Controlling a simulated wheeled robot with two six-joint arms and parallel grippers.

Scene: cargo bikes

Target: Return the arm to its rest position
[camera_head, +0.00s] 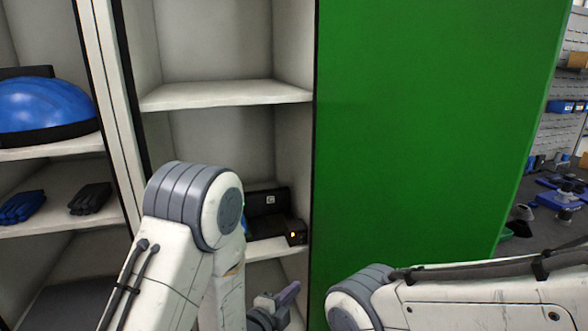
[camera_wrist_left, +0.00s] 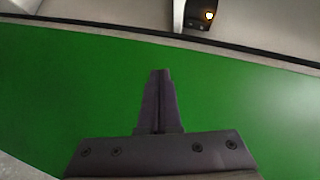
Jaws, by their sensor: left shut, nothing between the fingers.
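My left arm (camera_head: 190,230) rises from the lower left in the head view, bent at a grey-banded joint in front of the shelves. My left gripper (camera_head: 290,293) shows small and partly hidden low in front of the cabinet opening. In the left wrist view, the left gripper (camera_wrist_left: 159,78) has its dark fingers together with nothing between them, in front of a green surface. My right arm (camera_head: 460,300) lies across the lower right in the head view. Its gripper is out of view.
A white shelf cabinet (camera_head: 225,95) stands ahead. A dark device with an orange light (camera_head: 295,233) sits on its lower shelf. A green panel (camera_head: 430,120) stands to the right. At left are a blue dome (camera_head: 42,103) and dark gloves (camera_head: 90,198).

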